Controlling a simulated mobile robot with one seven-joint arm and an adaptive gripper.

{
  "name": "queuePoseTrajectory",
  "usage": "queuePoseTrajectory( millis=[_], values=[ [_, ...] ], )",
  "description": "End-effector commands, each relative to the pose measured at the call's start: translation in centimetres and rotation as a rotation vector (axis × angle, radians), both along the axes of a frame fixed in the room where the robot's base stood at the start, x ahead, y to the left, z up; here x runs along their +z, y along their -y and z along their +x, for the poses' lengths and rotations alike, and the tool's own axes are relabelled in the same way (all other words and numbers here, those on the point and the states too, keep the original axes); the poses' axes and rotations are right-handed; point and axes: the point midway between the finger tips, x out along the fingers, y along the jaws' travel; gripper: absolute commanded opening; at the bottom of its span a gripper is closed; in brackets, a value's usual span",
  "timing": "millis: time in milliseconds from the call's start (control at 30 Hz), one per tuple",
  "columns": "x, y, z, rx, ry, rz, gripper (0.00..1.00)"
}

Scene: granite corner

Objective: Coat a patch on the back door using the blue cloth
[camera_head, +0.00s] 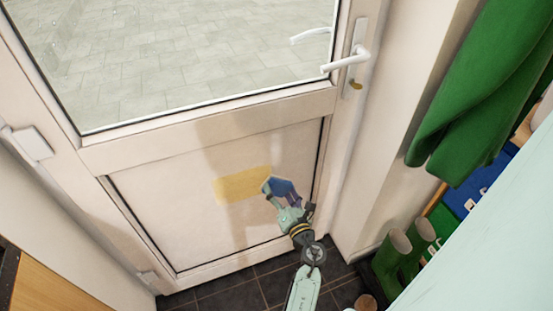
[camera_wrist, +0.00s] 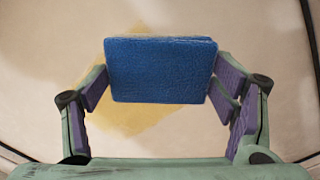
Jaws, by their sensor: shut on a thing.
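The back door (camera_head: 150,215) is cream, with a glazed upper half and a flat lower panel. A yellow patch (camera_head: 240,185) lies on the lower panel and also shows behind the cloth in the wrist view (camera_wrist: 125,118). My gripper (camera_head: 277,190) is shut on the folded blue cloth (camera_wrist: 160,70), which sits between its two purple-padded fingers. In the head view the cloth (camera_head: 285,188) is at the patch's right end. I cannot tell whether the cloth touches the panel.
A white lever handle (camera_head: 345,62) with a key below it is at the door's upper right. A green garment (camera_head: 480,90) hangs at the right, above green boots (camera_head: 400,260). A wooden unit (camera_head: 45,285) stands at the lower left. The dark tiled floor (camera_head: 240,290) is clear by the door.

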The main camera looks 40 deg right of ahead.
Motion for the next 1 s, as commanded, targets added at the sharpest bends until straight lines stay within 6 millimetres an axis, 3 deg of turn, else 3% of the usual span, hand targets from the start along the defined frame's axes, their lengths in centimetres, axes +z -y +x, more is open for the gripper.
queuePoseTrajectory(
  millis=[533,800,1000],
  values=[
    [0.0,-0.4,-1.2,0.001,0.001,0.000,0.56],
    [-0.1,-1.0,-3.3,0.000,-0.002,-0.001,0.56],
    [0.0,-1.1,-3.8,0.001,0.001,0.001,0.56]
  ],
)
